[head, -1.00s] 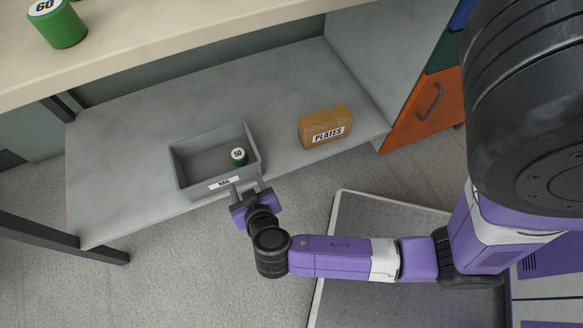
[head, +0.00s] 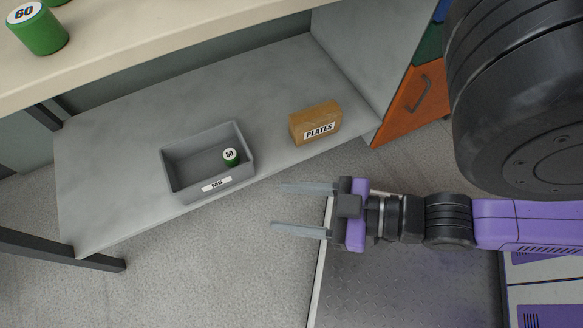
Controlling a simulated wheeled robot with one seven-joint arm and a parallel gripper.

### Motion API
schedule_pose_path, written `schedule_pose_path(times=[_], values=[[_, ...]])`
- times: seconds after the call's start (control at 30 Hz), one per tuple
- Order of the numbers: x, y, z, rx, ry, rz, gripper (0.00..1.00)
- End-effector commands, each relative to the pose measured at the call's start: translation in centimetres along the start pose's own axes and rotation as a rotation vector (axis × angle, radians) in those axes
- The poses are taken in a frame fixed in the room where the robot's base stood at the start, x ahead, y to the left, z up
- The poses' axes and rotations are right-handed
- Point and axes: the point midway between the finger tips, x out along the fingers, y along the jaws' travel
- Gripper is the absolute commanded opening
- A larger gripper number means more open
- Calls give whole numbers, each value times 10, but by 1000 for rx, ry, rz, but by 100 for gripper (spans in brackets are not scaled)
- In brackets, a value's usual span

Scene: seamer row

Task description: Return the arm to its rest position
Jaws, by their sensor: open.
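My gripper (head: 303,208) is open and empty in the head view, its two long grey fingers pointing left over the floor. It is apart from the shelf and the bin, below and to the right of them in the picture. My purple and black arm reaches in from the right edge. A grey bin (head: 181,190) labelled M6 stands on the lower shelf. A small green cylinder marked 50 (head: 231,157) is inside the bin, toward its right side.
The grey lower shelf (head: 100,180) also holds a brown box (head: 312,116) labelled PLATES. A green cylinder marked 60 (head: 40,34) stands on the bench top (head: 170,40) above. An orange drawer front (head: 412,108) is right of the shelf. Speckled floor left of my gripper is clear.

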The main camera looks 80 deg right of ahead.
Motion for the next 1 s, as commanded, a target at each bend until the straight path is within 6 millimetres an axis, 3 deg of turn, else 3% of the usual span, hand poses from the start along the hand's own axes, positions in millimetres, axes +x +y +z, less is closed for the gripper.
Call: schedule_pose_path(times=[0.23,0.37,0.57,1.0], values=[[0,0,-1,1,-1,0,54],[-3,0,-13,1,-2,0,54],[-15,0,-56,1,-2,-1,54],[-49,0,-179,2,-2,-1,54]])
